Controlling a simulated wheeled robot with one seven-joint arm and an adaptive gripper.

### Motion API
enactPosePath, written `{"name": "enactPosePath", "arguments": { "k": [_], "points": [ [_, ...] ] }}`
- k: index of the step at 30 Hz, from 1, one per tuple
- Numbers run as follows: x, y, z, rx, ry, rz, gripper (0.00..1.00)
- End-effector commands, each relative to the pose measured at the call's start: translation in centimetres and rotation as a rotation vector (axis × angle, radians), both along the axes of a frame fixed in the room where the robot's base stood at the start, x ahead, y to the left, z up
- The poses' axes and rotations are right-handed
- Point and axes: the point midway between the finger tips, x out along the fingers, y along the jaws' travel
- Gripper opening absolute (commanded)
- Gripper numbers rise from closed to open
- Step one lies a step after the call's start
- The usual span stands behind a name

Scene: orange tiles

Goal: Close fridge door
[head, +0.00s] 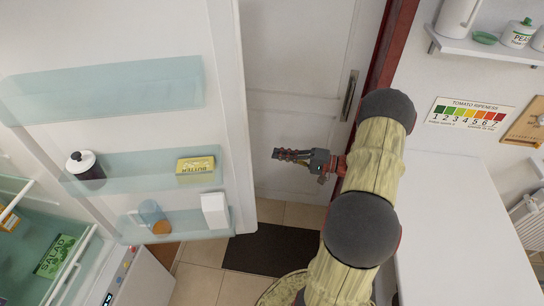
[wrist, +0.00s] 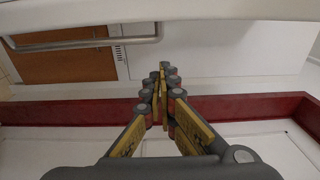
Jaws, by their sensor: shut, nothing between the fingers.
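The fridge door (head: 110,33) stands open at the left of the head view, with its inner side and clear shelves facing me. Its free edge (head: 238,150) runs down the middle of the picture. My gripper (head: 276,154) is just right of that edge, pointing left, with a gap seen between them in the picture. Its fingers are shut and empty; the wrist view shows the fingertips together (wrist: 161,72). Part of the fridge interior (head: 75,262) shows at the lower left with a salad drawer. I cannot tell the depth between gripper and door.
The door shelves hold a dark jar (head: 85,166), a butter box (head: 195,168) and a white carton (head: 214,210). A white room door (head: 310,60) with a red frame stands behind my gripper. A white counter (head: 460,230) is at right; a dark mat (head: 275,248) lies below.

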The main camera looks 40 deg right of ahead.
Motion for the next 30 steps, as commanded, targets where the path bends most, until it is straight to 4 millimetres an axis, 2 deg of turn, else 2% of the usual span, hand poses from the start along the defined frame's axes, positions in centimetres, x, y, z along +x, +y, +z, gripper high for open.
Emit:
{"name": "enactPosePath", "arguments": {
  "k": [14,16,21,30],
  "points": [
    [7.4,5.3,0.1,0.002,0.004,0.006,0.00],
    [6.2,5.8,0.1,0.005,0.006,0.000,0.00],
    [4.6,6.9,0.1,0.003,0.004,-0.001,0.00],
    [3.9,7.4,0.0,0.002,0.004,0.001,0.00]
  ]
}}
